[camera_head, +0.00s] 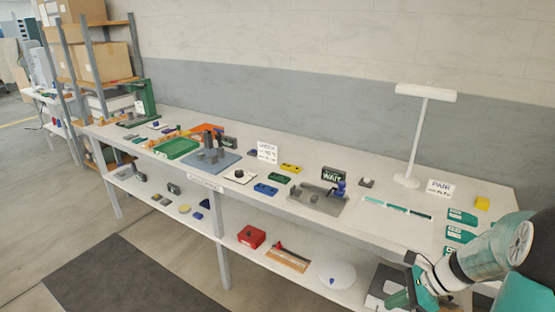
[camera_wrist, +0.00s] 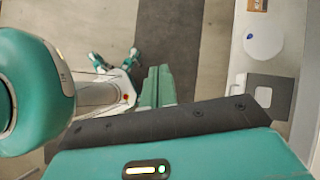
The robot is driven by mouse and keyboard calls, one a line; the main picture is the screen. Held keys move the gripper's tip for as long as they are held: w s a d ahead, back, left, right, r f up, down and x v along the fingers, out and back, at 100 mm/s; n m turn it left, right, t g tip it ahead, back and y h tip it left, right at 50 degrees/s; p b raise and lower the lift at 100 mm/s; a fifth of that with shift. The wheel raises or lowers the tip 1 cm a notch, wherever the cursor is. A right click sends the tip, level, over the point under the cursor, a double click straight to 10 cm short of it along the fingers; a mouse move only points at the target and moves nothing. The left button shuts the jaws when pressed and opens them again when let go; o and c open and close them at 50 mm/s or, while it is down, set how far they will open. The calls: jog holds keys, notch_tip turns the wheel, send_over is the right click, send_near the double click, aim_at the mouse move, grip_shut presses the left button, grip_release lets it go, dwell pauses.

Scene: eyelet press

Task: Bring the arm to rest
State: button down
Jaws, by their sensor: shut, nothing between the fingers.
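My arm reaches in from the lower right corner in the head view, beside the right front end of the long white workbench (camera_head: 330,222). My gripper (camera_head: 398,299) is low there, at the bottom edge of the picture, near the bench's lower shelf. In the wrist view my gripper (camera_wrist: 156,80) shows two green fingers lying side by side, shut, with nothing seen between them. The floor and parts of my own body show beyond the fingers. The bench's side lies to the right in that view, apart from the fingers.
The bench top holds a green tray (camera_head: 177,148), a blue plate with grey posts (camera_head: 212,158), a grey fixture (camera_head: 318,200), a white lamp (camera_head: 407,181) and teal cards (camera_head: 461,216). A red box (camera_head: 251,236) and a white disc (camera_head: 337,275) are on the lower shelf. Floor in front is clear.

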jog(key=s+a+r+n+t+h, duration=0.1)
jog(key=s+a+r+n+h, duration=0.2)
jog(key=s+a+r+n, duration=0.4)
jog(key=s+a+r+n+t+h, duration=0.2)
jog(key=s+a+r+n+h, duration=0.2)
jog(key=r+n, duration=0.9)
jog(key=s+a+n, duration=0.1)
jog(key=s+a, duration=0.2)
jog(key=a, duration=0.1)
jog(key=shift+s+t, duration=0.2)
jog(key=shift+t, duration=0.1)
